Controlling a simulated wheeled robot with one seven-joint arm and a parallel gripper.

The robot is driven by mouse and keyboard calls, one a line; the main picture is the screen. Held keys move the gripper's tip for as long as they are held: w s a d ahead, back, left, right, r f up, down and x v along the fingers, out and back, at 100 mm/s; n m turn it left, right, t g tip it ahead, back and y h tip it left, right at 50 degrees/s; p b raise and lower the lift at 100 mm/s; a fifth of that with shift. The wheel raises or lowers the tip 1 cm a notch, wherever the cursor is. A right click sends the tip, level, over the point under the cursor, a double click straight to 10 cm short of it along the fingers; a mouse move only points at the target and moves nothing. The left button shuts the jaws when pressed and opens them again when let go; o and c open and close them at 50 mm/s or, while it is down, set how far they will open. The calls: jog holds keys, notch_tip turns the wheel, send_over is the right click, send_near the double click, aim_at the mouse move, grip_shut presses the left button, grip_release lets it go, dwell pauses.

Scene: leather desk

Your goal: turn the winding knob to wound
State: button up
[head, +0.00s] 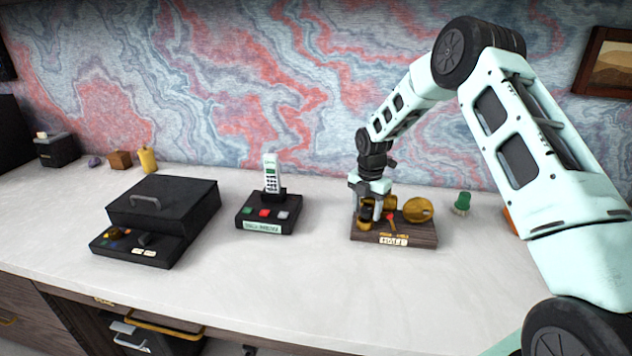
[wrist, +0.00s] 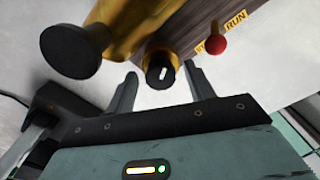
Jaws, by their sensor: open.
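A wooden base (head: 421,236) with brass parts and a label plate stands right of centre on the desk in the head view. My gripper (head: 376,208) points down over its left part. In the wrist view a small knob (wrist: 160,72), with a black face and a white mark on a brass collar, lies between the fingertips of my gripper (wrist: 161,76). The fingers are open, with a gap on each side of it. I cannot tell whether either finger touches it. A larger black-ended brass piece (wrist: 72,50) is at upper left. A red ball lever (wrist: 216,41) stands beside the RUN label.
A brass disc (head: 418,209) sits on the base's right side. A green piece (head: 462,203) stands further right. A phone on a black button box (head: 264,210) and a black lidded box (head: 160,203) stand to the left. The desk front (head: 300,290) is clear.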

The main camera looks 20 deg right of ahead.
aim_at(367, 209)
jog(key=n, duration=0.2)
jog(key=shift+n, duration=0.3)
notch_tip(367, 209, up, 17)
jog(key=b, duration=0.2)
jog(key=s+a+r+m, duration=0.1)
jog(key=s+a+m, duration=0.2)
jog(key=a, duration=0.7)
jog(key=s+a+r+m, duration=0.1)
jog(key=s+a+m, duration=0.2)
jog(key=s+a, duration=0.5)
jog(key=shift+a+r+y+p, duration=0.2)
jog(key=shift+a+y+p, duration=0.15)
jog(key=shift+a, duration=0.9)
jog(key=shift+s+a, duration=0.1)
jog(key=shift+s, duration=0.05)
